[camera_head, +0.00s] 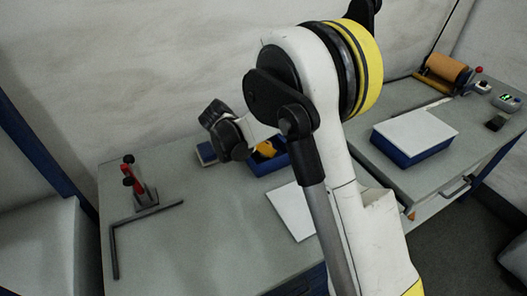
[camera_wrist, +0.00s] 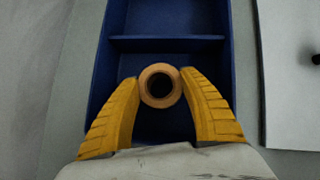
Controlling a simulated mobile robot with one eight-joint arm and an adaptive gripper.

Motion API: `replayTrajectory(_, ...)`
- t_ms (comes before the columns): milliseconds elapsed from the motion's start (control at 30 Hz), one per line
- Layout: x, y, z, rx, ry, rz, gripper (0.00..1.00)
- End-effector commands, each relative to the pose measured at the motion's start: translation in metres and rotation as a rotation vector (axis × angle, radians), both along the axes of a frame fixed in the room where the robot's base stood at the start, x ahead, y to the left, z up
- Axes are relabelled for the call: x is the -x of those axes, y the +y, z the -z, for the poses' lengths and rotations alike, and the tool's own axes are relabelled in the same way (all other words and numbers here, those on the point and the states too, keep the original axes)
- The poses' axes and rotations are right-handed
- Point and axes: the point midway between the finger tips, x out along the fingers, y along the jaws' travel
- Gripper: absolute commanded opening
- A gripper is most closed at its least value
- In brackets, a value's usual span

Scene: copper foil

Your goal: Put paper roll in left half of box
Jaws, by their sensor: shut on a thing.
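The paper roll (camera_wrist: 160,103) is a brown tube seen end-on in the wrist view, with a dark hole in its middle. My gripper (camera_wrist: 160,83) is shut on it, one yellow finger on each side. The roll is over the blue box (camera_wrist: 105,62), in front of the box's divider (camera_wrist: 165,37) as pictured. How high it is above the box floor I cannot tell. In the head view my gripper (camera_head: 266,149) shows as a bit of yellow at the blue box (camera_head: 265,169). My arm partly hides the box, and the roll is not visible there.
A white sheet (camera_head: 290,210) lies right of the box. A red-and-black tool (camera_head: 130,175) and a dark square (camera_head: 116,240) are on the left. A second blue box (camera_head: 408,155) with a white top and an orange roll (camera_head: 447,68) are on the right-hand table.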

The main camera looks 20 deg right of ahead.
Motion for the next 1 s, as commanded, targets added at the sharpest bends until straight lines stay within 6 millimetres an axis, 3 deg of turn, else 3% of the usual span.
replayTrajectory(33,0.000,0.000,0.008,0.000,0.000,0.000,0.20)
replayTrajectory(400,0.000,0.000,0.011,0.000,0.000,0.000,0.20)
replayTrajectory(433,0.000,0.000,0.010,0.000,0.000,0.000,0.59)
replayTrajectory(467,0.000,0.000,0.009,0.000,0.000,0.000,0.68)
replayTrajectory(500,0.000,0.000,0.009,0.000,0.000,0.000,0.71)
replayTrajectory(800,0.000,0.000,0.007,0.000,0.000,0.000,0.71)
replayTrajectory(1000,0.007,0.014,-0.016,0.000,0.000,-0.004,0.71)
